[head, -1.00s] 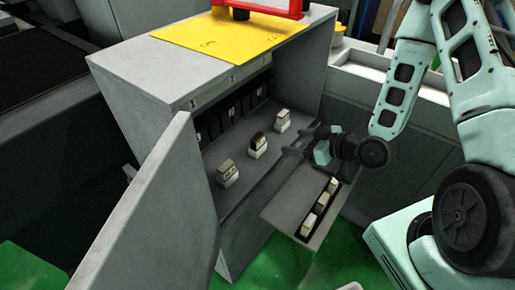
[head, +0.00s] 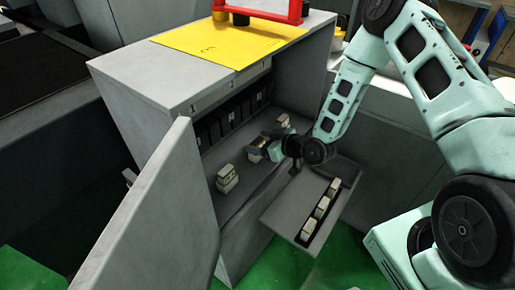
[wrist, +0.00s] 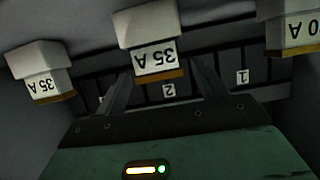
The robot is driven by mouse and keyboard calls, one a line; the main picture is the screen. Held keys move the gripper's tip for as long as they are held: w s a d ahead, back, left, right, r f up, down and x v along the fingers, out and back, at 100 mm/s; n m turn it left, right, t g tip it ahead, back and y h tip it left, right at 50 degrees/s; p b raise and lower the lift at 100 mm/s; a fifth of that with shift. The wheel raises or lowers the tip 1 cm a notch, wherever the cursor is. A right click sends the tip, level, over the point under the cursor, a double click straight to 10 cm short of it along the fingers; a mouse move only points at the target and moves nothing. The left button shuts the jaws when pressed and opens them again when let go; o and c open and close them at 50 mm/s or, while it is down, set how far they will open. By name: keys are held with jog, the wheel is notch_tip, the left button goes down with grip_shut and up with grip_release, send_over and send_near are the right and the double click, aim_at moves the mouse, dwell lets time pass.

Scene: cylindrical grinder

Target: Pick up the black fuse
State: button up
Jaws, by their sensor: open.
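The middle of three upright fuses had a dark top in the earlier head view. It now stands on the cabinet shelf, partly hidden by my gripper (head: 266,145). In the wrist view the middle fuse (wrist: 154,45) shows upside down, with a white body, a "35 A" label and a brownish edge. My gripper (wrist: 161,75) is open, its two dark fingers apart and pointing toward that fuse. It appears between or just beyond the fingertips; I cannot tell if they touch it.
A beige-topped fuse (head: 227,178) stands nearer on the left, and another (head: 283,121) farther back on the right. A tray (head: 283,216) with several pale fuses juts out below my arm. The open cabinet door (head: 165,215) stands at left; dark numbered slots line the back wall.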

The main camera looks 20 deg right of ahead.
aim_at(259, 141)
jog(key=shift+x, duration=1.5)
jog(key=c, duration=1.1)
jog(key=shift+r, duration=0.15)
